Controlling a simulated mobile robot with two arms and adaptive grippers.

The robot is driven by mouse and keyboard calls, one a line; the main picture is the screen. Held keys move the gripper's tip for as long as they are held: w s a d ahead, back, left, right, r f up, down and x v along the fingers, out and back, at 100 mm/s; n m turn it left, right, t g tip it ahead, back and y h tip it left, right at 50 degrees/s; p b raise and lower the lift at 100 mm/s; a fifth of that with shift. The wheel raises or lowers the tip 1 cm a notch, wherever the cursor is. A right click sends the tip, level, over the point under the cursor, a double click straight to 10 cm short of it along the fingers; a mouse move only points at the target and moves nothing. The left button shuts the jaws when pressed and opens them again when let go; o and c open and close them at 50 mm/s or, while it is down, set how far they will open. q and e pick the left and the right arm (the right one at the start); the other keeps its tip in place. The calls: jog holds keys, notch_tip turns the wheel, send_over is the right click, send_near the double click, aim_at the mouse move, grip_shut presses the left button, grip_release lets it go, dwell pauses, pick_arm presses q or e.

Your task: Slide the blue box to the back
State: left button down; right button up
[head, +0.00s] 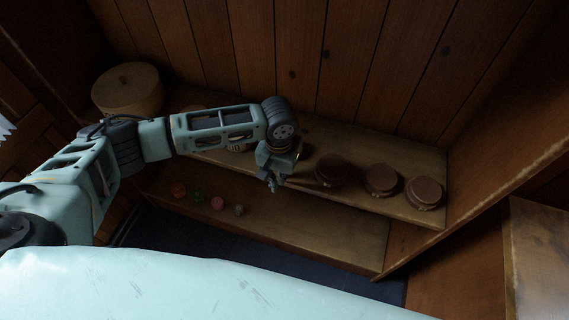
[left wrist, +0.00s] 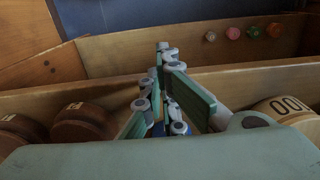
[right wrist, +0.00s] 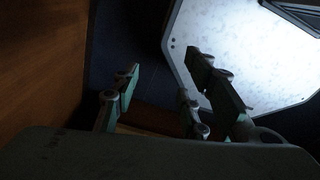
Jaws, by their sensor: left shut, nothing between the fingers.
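My left gripper (head: 273,182) reaches over the upper wooden shelf (head: 408,207) in the head view. In the left wrist view its fingers (left wrist: 162,50) are together with nothing held between them. A small patch of blue (left wrist: 157,130) shows between and below these fingers, perhaps part of the blue box. The rest of it is hidden by the gripper, so I cannot tell its place or whether the fingers touch it. In the head view I make out no blue box. My right gripper (right wrist: 162,68) is open and empty in the right wrist view, its fingers apart.
Dark round lidded boxes (head: 381,178) stand right of my left gripper. A pale round box (left wrist: 285,108) marked 100 stands on its other side. A large round box (head: 128,88) is at the far left. A plank wall (head: 350,70) closes the back.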

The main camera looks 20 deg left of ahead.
pick_arm(q)
jog(key=shift+w+f, duration=0.15)
jog(key=shift+w, duration=0.95)
jog(key=shift+w+d+f+p, duration=0.15)
jog(key=shift+w+p, duration=0.2)
jog(key=shift+w, duration=0.55)
pick_arm(e)
jog(key=shift+w+a+r, duration=0.5)
jog(key=shift+w+a, duration=0.05)
jog(key=shift+a, duration=0.2)
jog(key=shift+s, duration=0.1)
jog(key=shift+s+d, duration=0.1)
jog(key=shift+d, duration=0.1)
